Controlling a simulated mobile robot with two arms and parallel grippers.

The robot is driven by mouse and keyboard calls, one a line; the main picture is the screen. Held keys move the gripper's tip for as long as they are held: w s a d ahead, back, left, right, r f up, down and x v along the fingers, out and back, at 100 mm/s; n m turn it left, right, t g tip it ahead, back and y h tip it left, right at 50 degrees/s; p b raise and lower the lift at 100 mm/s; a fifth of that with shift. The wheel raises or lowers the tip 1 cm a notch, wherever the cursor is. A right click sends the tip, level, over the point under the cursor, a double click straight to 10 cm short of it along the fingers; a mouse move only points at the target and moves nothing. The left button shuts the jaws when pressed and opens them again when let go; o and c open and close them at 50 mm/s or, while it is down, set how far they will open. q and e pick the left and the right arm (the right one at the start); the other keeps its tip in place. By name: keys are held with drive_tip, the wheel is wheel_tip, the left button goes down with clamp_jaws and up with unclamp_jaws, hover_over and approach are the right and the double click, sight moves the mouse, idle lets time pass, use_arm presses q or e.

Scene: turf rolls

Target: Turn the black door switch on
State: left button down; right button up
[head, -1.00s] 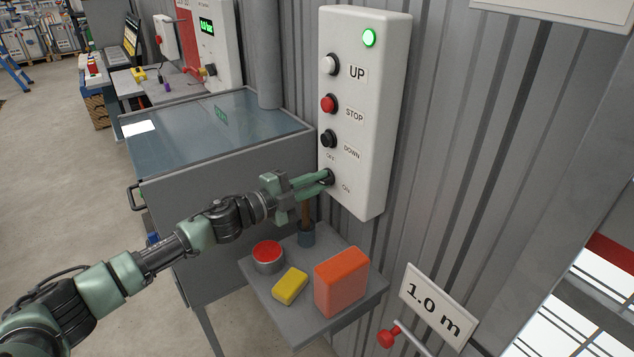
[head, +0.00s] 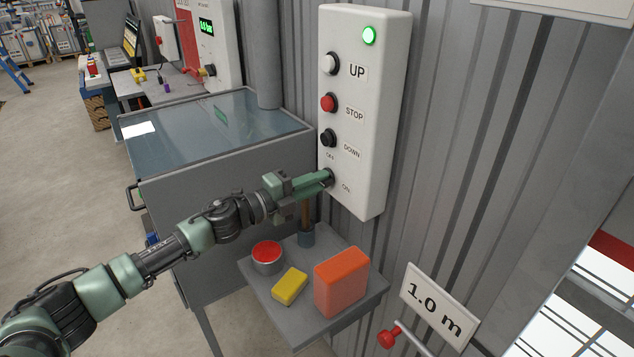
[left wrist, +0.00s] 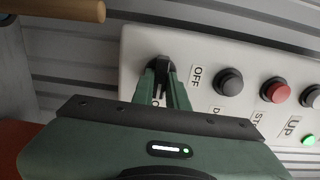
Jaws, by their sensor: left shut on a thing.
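The white door control box (head: 372,70) is on the corrugated wall, with a lit green lamp (head: 369,36) at its top. The black door switch (head: 330,177) sits low on the box, between the OFF label (head: 330,155) and the ON label (head: 346,188). My left gripper (head: 326,178) is shut on the switch, and its fingers cover most of it. In the left wrist view the fingers (left wrist: 165,75) close on the dark knob (left wrist: 158,62) beside the OFF label; the ON label is mostly hidden there. My right gripper is not in view.
White UP (head: 330,64), red STOP (head: 328,103) and black DOWN (head: 328,138) buttons sit above the switch. Below, a small grey shelf (head: 300,325) holds a red-topped tin (head: 267,255), a yellow block (head: 289,287) and an orange block (head: 342,283). A grey cabinet stands left.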

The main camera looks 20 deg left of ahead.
use_arm(q)
drive_tip(key=shift+f, duration=0.1)
drive_tip(key=c, duration=1.4)
unclamp_jaws()
drive_tip(key=b+v, duration=0.2)
drive_tip(key=v, duration=0.5)
drive_tip(key=shift+s+a, duration=0.2)
drive_tip(key=shift+s, duration=0.15)
